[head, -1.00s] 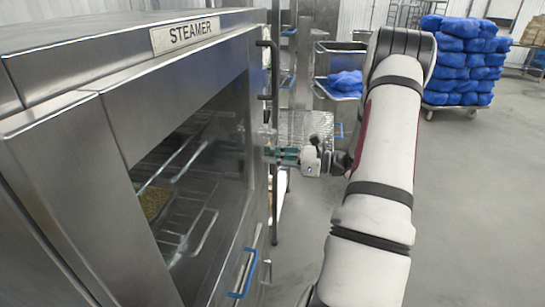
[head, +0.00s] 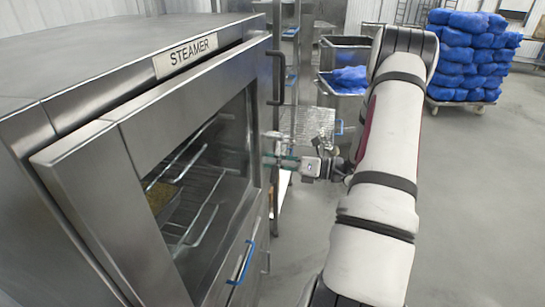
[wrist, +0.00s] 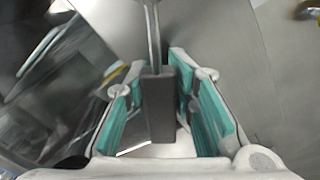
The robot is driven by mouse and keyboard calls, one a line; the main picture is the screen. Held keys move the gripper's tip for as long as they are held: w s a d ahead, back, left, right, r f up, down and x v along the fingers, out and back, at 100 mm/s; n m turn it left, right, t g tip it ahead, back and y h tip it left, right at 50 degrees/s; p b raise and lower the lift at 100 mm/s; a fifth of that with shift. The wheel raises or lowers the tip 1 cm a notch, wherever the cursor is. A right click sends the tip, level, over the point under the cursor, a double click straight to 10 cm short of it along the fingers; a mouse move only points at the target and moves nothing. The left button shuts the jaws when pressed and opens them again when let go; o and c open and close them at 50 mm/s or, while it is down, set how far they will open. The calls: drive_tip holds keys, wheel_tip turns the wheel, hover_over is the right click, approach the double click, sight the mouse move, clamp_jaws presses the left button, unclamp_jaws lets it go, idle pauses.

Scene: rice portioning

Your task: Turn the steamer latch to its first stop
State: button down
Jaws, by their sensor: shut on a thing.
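The steamer (head: 110,150) is a large steel cabinet on the left of the head view, with a glass window in its front. In the wrist view the latch (wrist: 159,108) is a dark grip on a thin metal shaft. My gripper (wrist: 155,82) has its teal-padded fingers on both sides of that grip and is shut on it. In the head view my gripper (head: 278,161) is at the right edge of the steamer front, below a dark vertical handle (head: 275,78). The latch itself is mostly hidden there, so its exact turn angle cannot be read.
A blue handle (head: 241,263) sits low on the steamer front. Racks with a tray (head: 166,196) show behind the glass. Behind my arm stand a steel bin with blue contents (head: 349,77) and a cart of stacked blue bags (head: 468,55). The floor at right (head: 480,210) is clear.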

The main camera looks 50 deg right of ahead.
drive_tip(key=shift+w+a+r+m+y, duration=0.25)
drive_tip(key=shift+w+a+r, duration=0.1)
drive_tip(key=shift+a, duration=0.15)
drive_tip(key=shift+w+a+r+m+y, duration=0.2)
drive_tip(key=shift+w+a+m, duration=0.1)
drive_tip(key=shift+a, duration=0.25)
idle(0.5)
drive_tip(key=c, duration=1.5)
unclamp_jaws()
drive_tip(key=shift+o, duration=0.5)
drive_tip(key=shift+w+a+f, duration=0.1)
drive_tip(key=shift+w+a, duration=0.1)
drive_tip(key=shift+w, duration=0.05)
drive_tip(key=shift+s+d+f, duration=0.1)
drive_tip(key=shift+s+d, duration=0.15)
drive_tip(key=shift+d, duration=0.05)
drive_tip(key=v, duration=0.8)
